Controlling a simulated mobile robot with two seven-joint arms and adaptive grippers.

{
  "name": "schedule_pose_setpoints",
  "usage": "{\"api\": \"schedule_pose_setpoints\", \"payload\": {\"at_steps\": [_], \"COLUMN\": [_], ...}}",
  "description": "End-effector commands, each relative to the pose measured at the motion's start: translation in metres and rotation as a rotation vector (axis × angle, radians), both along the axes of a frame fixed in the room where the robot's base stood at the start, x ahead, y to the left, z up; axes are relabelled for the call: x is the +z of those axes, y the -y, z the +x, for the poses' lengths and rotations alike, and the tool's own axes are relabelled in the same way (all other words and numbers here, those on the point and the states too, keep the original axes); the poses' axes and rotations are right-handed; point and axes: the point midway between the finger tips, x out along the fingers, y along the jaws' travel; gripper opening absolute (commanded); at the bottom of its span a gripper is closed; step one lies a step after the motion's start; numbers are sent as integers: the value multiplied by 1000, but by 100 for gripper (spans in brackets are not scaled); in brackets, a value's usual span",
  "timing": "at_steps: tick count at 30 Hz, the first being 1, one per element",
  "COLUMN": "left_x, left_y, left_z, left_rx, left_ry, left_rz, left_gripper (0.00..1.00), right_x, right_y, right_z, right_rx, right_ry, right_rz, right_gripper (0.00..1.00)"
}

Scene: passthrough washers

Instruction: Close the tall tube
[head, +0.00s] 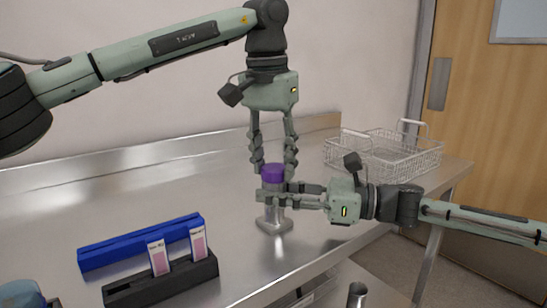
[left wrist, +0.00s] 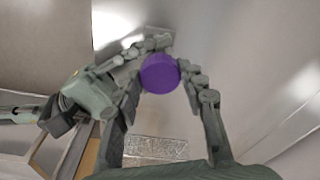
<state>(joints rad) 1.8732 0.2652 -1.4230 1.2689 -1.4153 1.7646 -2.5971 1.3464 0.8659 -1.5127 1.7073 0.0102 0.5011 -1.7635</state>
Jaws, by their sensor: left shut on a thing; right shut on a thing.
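The tall tube (head: 272,211) stands upright on the metal table, with a wide foot at its base. A purple cap (head: 272,173) sits at its top, lined up with it; I cannot tell how tightly it is seated. My left gripper (head: 273,167) points down from above and is shut on the cap. In the left wrist view the round purple cap (left wrist: 160,73) lies between the left fingertips. My right gripper (head: 271,196) comes in from the right and is shut on the tube's body just below the cap, hiding part of it.
A blue rack (head: 142,242) and a dark rack (head: 160,283) holding two pink-labelled slides (head: 158,258) stand at the front left. Wire baskets (head: 385,155) stand at the back right. A metal cylinder (head: 357,295) shows at the bottom edge. The table's left middle is clear.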

Motion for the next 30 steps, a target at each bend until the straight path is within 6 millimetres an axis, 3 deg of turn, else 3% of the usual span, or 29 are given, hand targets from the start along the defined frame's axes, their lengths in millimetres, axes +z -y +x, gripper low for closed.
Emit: {"api": "schedule_pose_setpoints", "payload": {"at_steps": [9,17,18,22,30], "left_x": [1,1,1,1,1], "left_y": [0,0,0,0,-1], "left_z": [0,0,0,0,0], "left_rx": [-282,-292,-292,-291,-290], "left_ry": [0,1,1,1,1], "left_rz": [-2,-1,-1,-1,-1], "left_gripper": [26,26,44,60,61], "right_x": [-1,-1,-1,-1,-1], "right_y": [0,0,0,0,0], "right_z": [0,0,0,0,0], "right_rx": [0,0,0,0,0], "right_ry": [0,0,0,0,0], "right_rz": [-1,-1,-1,-1,-1], "right_gripper": [0,0,0,0,0]}}
